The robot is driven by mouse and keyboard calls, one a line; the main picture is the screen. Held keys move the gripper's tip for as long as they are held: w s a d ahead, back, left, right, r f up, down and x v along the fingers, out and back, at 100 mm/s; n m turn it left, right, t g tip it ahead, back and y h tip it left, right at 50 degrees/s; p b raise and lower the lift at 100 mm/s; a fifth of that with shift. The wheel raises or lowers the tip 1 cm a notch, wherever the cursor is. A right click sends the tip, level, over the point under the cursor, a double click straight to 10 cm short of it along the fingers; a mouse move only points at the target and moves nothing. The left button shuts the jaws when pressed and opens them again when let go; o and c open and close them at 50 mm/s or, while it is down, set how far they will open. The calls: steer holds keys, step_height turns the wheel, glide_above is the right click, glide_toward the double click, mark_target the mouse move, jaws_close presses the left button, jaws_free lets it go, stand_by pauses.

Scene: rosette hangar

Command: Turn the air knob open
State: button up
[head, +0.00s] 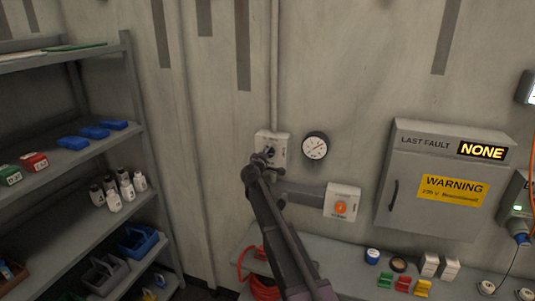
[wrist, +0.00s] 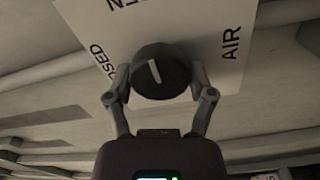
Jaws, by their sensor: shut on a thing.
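The air knob (wrist: 161,72) is a round dark knob with a pale pointer mark, on a white plate (wrist: 195,25) lettered "AIR" and partly visible "OPEN" and "CLOSED". In the wrist view my gripper (wrist: 160,82) has one finger on each side of the knob and is shut on it. The pale mark is slightly tilted and lies between the lettered words. In the head view the plate (head: 281,142) is on the wall below a vertical pipe, and my gripper (head: 268,158) reaches it, hiding part of the knob.
A round gauge (head: 315,147) is just right of the plate. An orange button box (head: 342,202) is lower right. A grey cabinet (head: 425,205) with a yellow warning label hangs further right. A shelf unit (head: 137,100) stands at left. A bench (head: 350,268) with small items runs below.

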steer(key=shift+w, duration=0.1)
steer(key=o, duration=1.1)
steer(key=v, duration=1.2)
